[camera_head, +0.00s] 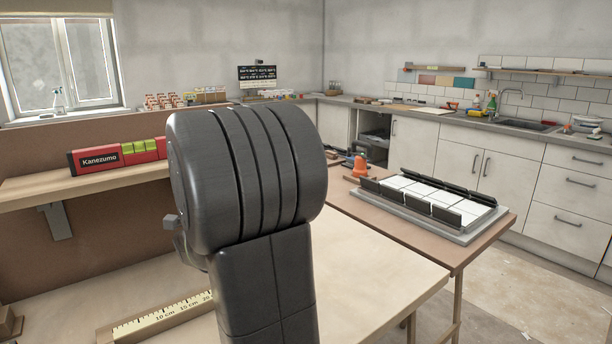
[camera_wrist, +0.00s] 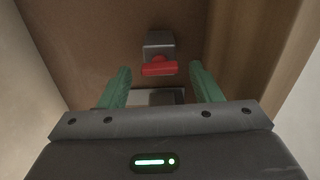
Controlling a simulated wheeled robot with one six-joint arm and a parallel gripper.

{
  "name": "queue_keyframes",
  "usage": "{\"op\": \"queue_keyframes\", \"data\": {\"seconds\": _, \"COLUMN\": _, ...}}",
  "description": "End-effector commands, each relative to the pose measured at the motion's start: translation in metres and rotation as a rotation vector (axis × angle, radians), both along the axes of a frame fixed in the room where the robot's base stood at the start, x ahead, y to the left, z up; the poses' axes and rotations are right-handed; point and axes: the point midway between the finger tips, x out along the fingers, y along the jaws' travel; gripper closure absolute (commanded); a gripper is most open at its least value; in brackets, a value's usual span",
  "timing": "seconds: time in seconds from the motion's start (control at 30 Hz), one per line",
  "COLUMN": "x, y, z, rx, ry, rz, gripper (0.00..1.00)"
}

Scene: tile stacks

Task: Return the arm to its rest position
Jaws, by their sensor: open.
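My gripper (camera_wrist: 160,70) shows in the wrist view with its two green fingers spread apart. No object touches both fingers. A red knob-like part (camera_wrist: 159,69) on a grey block (camera_wrist: 159,44) lies beyond the gap between the fingertips. How far away it is I cannot tell. In the head view my dark arm (camera_head: 265,200) stands upright and bent in the middle of the picture, and it hides my gripper or most of it.
A light worktable (camera_head: 370,270) lies around my arm, with a ruler strip (camera_head: 165,318) at front left. A shelf (camera_head: 90,185) holds red Kanezumo boxes (camera_head: 98,158). At right, a tray of white tiles (camera_head: 440,225) and an orange-red object (camera_head: 360,168) rest on a brown table.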

Motion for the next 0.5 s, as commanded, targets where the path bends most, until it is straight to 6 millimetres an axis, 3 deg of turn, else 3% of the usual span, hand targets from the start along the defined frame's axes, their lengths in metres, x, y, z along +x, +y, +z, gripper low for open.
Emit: {"op": "queue_keyframes", "data": {"seconds": 0.5, "x": -0.070, "y": -0.053, "z": 0.001, "rx": 0.000, "ry": 0.000, "rz": -0.002, "gripper": 0.42}}
